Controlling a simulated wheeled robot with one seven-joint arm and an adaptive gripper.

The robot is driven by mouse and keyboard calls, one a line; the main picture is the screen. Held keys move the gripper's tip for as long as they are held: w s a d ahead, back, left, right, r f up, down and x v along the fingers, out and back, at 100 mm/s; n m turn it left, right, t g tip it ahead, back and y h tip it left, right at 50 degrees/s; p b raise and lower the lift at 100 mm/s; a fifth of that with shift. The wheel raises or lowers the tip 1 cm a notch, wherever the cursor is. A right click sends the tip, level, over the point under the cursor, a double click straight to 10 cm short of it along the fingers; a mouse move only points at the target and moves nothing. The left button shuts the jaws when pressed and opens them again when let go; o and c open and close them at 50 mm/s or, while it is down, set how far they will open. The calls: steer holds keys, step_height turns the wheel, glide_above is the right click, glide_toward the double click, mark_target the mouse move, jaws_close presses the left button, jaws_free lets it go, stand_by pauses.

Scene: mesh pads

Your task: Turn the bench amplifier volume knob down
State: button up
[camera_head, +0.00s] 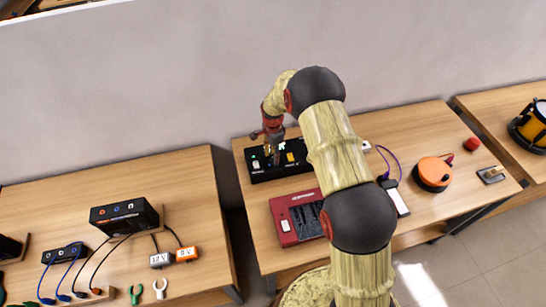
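A long black box (262,174) lies near the back edge of the middle table, with a green-lit part, a yellow part and small white markings on top. I cannot read its labels or tell if it is the bench amplifier, and no volume knob is clear at this size. My gripper (273,157) points down at the top of this box, between the green and yellow parts. It hides some of the top. I cannot tell whether it touches the box, or whether the fingers are open or shut. My arm covers the box's right end.
A red case (284,224) lies in front of the box, partly behind my arm. To the right are a power strip (402,205), an orange round reel (433,173) and a red ball (472,144). The left table holds a black unit (125,215) with cables. A wall stands behind.

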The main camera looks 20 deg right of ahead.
steer(key=shift+f, duration=0.55)
steer(key=c, duration=0.4)
jaws_close()
